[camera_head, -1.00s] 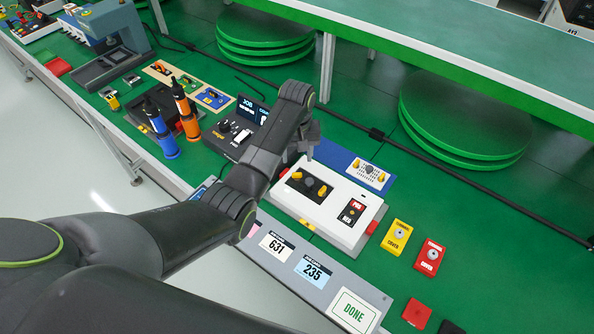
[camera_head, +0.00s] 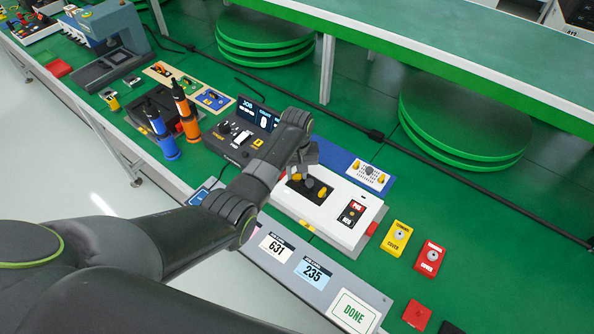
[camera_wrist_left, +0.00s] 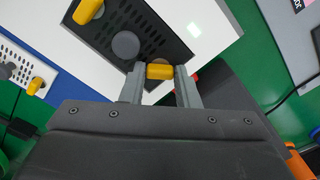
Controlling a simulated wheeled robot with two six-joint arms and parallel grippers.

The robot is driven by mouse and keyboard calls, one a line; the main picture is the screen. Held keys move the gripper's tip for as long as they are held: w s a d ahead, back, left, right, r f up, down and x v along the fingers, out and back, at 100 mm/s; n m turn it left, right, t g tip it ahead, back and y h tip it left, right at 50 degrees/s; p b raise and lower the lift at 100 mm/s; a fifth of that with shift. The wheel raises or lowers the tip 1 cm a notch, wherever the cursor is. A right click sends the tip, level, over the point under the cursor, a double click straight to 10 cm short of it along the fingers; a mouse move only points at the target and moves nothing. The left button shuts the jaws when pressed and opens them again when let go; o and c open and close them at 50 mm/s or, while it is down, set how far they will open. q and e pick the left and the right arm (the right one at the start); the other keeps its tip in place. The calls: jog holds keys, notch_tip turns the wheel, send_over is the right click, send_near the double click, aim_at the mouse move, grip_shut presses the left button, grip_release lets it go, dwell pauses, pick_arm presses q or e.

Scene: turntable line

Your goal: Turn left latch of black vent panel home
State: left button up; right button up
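The black vent panel (camera_head: 304,193) lies on a white box (camera_head: 337,217), with a dark round knob between two yellow latches. My left gripper (camera_head: 298,172) is down at its left latch (camera_head: 294,178). In the left wrist view, the two fingers of my left gripper (camera_wrist_left: 161,78) stand at either end of this yellow latch (camera_wrist_left: 160,71) and appear to touch it. The latch lies across the finger gap. The other yellow latch (camera_wrist_left: 88,10) lies at a slant at the far side of the panel (camera_wrist_left: 123,18). My right gripper is not in view.
A white vented panel (camera_head: 367,173) with yellow latches lies on a blue mat behind the box. A dark control unit with a display (camera_head: 240,134) stands left of it. Yellow (camera_head: 398,236) and red (camera_head: 430,258) blocks stand right. Blue and orange bottles (camera_head: 187,122) stand further left.

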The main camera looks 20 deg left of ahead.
pick_arm(q)
jog(key=c, duration=0.5)
jog(key=shift+r, duration=0.1)
jog(key=m+p, duration=0.2)
jog(key=m, duration=0.1)
jog(key=shift+r+p, duration=0.1)
jog(key=shift+p, duration=0.2)
jog(key=shift+m+p, duration=0.85)
jog(key=shift+m, duration=1.25)
jog(key=o, duration=1)
jog(key=shift+f, duration=0.2)
jog(key=shift+r, duration=0.2)
